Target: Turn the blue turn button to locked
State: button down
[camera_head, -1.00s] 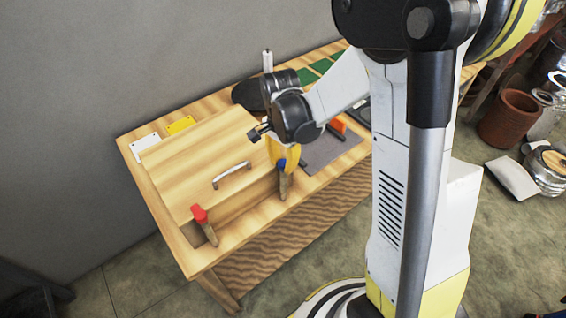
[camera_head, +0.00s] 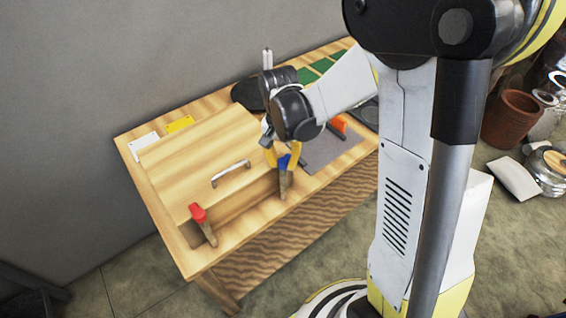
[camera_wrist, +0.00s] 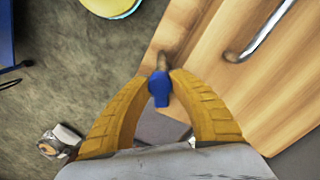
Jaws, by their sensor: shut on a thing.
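The blue turn button (camera_head: 284,161) sits at the front right corner of the wooden box, on a wooden post. In the wrist view the blue turn button (camera_wrist: 159,88) lies between the yellow fingertips of my gripper (camera_wrist: 161,76). The fingers touch it from both sides and are shut on it. In the head view my gripper (camera_head: 283,153) reaches down onto the button, and its fingers are partly hidden by the wrist. The button's full shape is partly covered by the fingertips.
A red turn button (camera_head: 197,212) is on the box's front left post. The wooden lid has a metal handle (camera_head: 230,173). White (camera_head: 144,145) and yellow (camera_head: 181,123) cards lie behind it. A grey mat (camera_head: 330,152) and an orange object (camera_head: 338,123) are to the right.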

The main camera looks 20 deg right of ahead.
aim_at(282, 163)
jog(key=n+b, duration=0.1)
jog(key=n, duration=0.5)
jog(key=shift+n, duration=0.3)
jog(key=n, duration=0.5)
jog(key=shift+b, duration=0.35)
jog(key=shift+n, duration=0.4)
jog(key=c, duration=1.1)
grip_release()
jog(key=shift+r, duration=0.1)
notch_tip(282, 163, up, 12)
jog(key=shift+a, duration=0.2)
jog(key=shift+s, duration=0.2)
